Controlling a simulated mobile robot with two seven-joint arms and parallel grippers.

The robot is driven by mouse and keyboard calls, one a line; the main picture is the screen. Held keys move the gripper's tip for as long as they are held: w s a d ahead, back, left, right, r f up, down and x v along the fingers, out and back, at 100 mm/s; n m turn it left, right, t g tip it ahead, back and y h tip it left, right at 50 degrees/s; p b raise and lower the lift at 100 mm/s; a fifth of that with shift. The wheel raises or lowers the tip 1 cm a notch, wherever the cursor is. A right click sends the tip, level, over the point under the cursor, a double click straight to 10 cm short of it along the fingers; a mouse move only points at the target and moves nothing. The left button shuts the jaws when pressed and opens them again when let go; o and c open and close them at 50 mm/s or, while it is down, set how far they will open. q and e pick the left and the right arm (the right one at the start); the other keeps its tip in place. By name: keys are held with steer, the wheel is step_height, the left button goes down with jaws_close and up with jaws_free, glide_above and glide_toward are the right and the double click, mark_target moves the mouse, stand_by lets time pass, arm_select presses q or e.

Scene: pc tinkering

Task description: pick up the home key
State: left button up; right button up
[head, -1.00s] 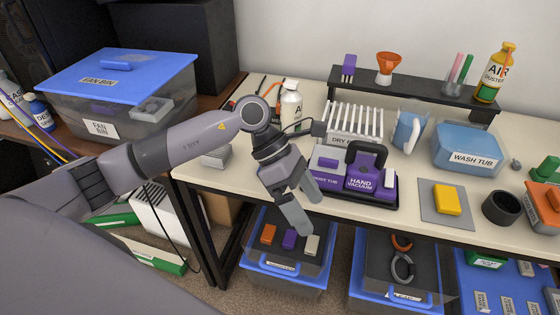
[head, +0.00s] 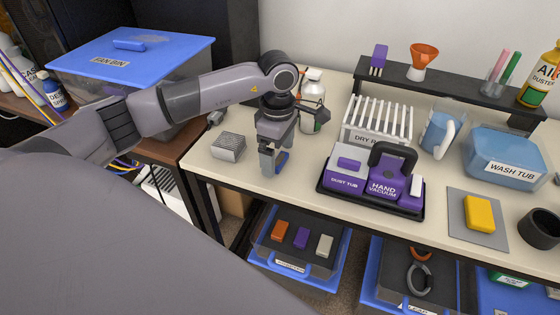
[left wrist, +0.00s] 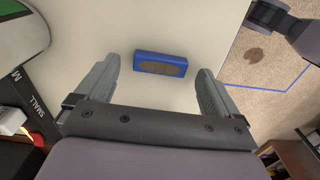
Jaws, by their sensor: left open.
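A small blue block (left wrist: 160,64) with a brown speckled face lies on the pale tabletop (head: 225,172). I cannot read any marking on it, so I cannot tell whether it is the home key. In the head view the blue block (head: 283,160) shows partly behind my left gripper (head: 273,166). The gripper points down over the left end of the table. In the left wrist view its two fingers (left wrist: 158,70) are apart, one on each side of the block, with visible gaps and nothing held. My right gripper is not in view.
The drying rack (head: 378,122) stands farther back. The table's front edge is close.

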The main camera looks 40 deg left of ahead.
mark_target(278, 159)
arm_select(q)
steer(key=shift+f, duration=0.4)
steer(key=c, duration=1.1)
steer(key=shift+r, duration=0.15)
step_height(278, 159, up, 20)
steer(key=shift+f+p, duration=0.1)
steer(key=shift+p, duration=0.85)
